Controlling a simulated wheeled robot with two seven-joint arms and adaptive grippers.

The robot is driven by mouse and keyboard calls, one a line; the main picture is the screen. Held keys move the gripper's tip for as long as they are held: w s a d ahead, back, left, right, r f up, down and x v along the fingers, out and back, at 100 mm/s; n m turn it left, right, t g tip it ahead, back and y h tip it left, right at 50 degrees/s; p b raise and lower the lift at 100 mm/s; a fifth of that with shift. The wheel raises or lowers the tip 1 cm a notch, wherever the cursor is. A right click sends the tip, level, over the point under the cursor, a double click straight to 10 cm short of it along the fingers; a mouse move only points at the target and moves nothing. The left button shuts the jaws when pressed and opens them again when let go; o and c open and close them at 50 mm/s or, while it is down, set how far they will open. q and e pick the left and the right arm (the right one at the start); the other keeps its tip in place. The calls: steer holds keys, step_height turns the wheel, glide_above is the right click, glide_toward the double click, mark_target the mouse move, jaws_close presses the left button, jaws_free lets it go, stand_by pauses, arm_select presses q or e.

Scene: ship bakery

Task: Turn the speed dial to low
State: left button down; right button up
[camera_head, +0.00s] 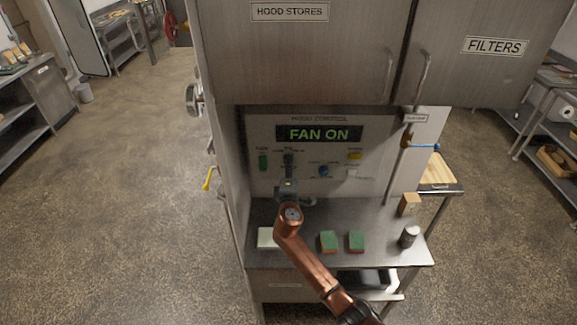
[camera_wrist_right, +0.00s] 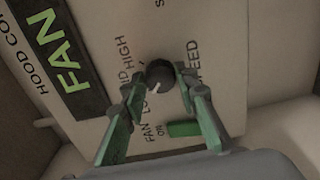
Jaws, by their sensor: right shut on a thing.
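The speed dial (camera_head: 288,158) is a small dark round knob on the hood control panel, below the lit FAN ON display (camera_head: 319,134). In the right wrist view the dial (camera_wrist_right: 159,74) sits between my fingertips, with SPEED, HIGH and partly hidden lettering around it. A small pale mark on the dial points down toward the partly hidden LOW lettering; its exact setting is hard to tell. My right gripper (camera_head: 288,172) is at the panel; its green-padded fingers (camera_wrist_right: 161,86) are shut on the dial from both sides. My left gripper is out of view.
A green switch (camera_head: 263,162) is left of the dial; it also shows close by in the wrist view (camera_wrist_right: 184,129). Green-topped sponges (camera_head: 328,242) and a cylinder (camera_head: 409,236) stand on the steel counter (camera_head: 380,254).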

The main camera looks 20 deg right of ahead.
steer(key=o, duration=1.1)
steer(key=shift+o, duration=0.2)
steer(key=v, duration=1.2)
